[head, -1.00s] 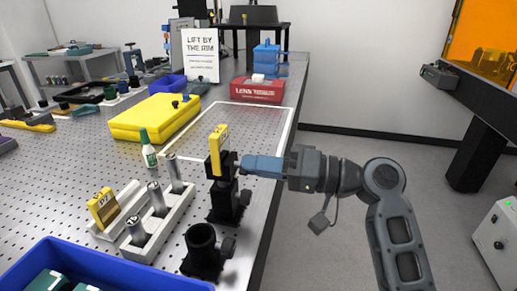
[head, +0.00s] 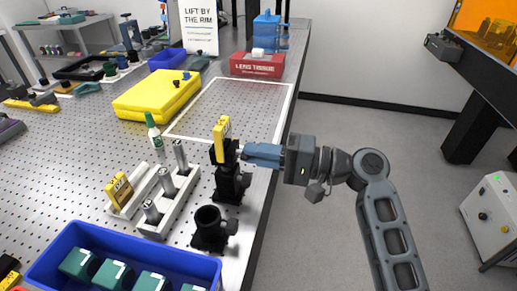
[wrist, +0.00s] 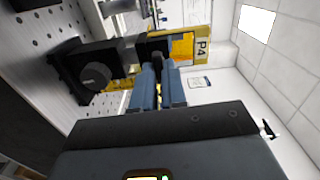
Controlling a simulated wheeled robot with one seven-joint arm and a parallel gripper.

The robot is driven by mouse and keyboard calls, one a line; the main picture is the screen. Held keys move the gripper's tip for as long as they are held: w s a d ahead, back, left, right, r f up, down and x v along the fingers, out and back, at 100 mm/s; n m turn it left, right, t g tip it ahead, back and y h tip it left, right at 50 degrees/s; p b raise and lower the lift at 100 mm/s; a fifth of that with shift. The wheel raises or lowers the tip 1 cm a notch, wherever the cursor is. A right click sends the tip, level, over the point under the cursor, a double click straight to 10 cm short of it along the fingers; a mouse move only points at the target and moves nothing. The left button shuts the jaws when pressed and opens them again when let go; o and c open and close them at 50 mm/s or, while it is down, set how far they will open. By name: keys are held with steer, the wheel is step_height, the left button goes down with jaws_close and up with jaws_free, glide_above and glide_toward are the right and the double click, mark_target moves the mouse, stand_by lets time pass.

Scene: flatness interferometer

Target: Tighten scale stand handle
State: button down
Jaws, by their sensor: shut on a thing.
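The scale stand (head: 231,186) is a black post mount upright near the table's right edge. My gripper (head: 244,151) reaches in from the right, level with the stand's upper part. In the wrist view its blue fingers (wrist: 158,68) are shut on the small black stand handle (wrist: 157,57), mostly hidden between the tips. A second black knob (wrist: 96,76) sits lower on the stand, apart from the fingers.
An empty black post holder (head: 209,228) stands in front of the stand. A white rack (head: 160,205) with metal posts and another yellow scale (head: 118,190) is to the left. A blue bin (head: 125,262) with green blocks is at the front. The white-outlined area (head: 232,108) behind is clear.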

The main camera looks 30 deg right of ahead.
stand_by(0.3)
steer(key=c, duration=1.2)
jaws_free()
steer(key=shift+d, duration=0.1)
steer(key=b+v, duration=0.1)
steer(key=v, duration=0.6)
steer(key=shift+s+d+b, duration=0.25)
steer(key=shift+s+b, duration=0.05)
steer(key=shift+b, duration=0.1)
